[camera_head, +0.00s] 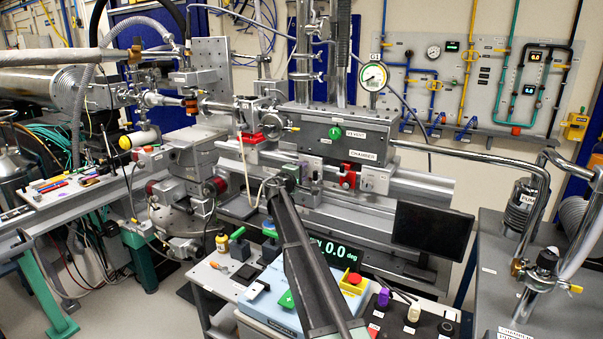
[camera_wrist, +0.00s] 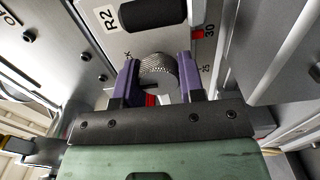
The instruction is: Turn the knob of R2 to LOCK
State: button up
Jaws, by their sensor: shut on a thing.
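In the wrist view, the label R2 (camera_wrist: 109,17) is on a light plate beside a black rounded grip (camera_wrist: 155,14). Below the grip is a knurled metal knob (camera_wrist: 158,68). My gripper (camera_wrist: 157,60) has its two purple fingers on either side of the knob and is shut on it. Lettering beside the left finger is mostly covered; only a "K" shows clearly. A small red patch shows below the knob, between the fingers. In the head view, my dark arm reaches up to the rail, and the knob cannot be made out there.
In the head view, the chamber (camera_head: 345,138) stands above the rail, a black monitor (camera_head: 432,229) is to the right, and a cart with a control box (camera_head: 285,300) is below my arm.

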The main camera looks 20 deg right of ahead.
dwell(0.3)
jog(key=o, duration=0.6)
jog(key=shift+o, duration=0.2)
jog(key=shift+a, duration=0.1)
jog(key=v, duration=1)
jog(key=shift+s+a, duration=0.25)
jog(key=shift+a, duration=0.05)
jog(key=s+a+f+m+g+y+p, duration=0.2)
jog(key=s+f, duration=0.1)
jog(key=s, duration=0.5)
jog(key=s+a+f+m+g+y+p, duration=0.1)
jog(key=s+a+f+m+g+y, duration=0.15)
jog(key=s, duration=0.65)
jog(key=s+a+f+m+g+y+p, duration=0.1)
jog(key=s+f+m+g+y+p, duration=0.15)
jog(key=s, duration=0.55)
jog(key=s+a+f+g+y, duration=0.1)
jog(key=s+a+g+y, duration=0.1)
jog(key=s+a, duration=0.4)
jog(key=s+a+f+g+y+p, duration=0.1)
jog(key=s+a+y, duration=0.4)
jog(key=s, duration=0.8)
jog(key=shift+a+f+g, duration=0.15)
jog(key=shift+a+g, duration=0.25)
jog(key=shift+a, duration=0.4)
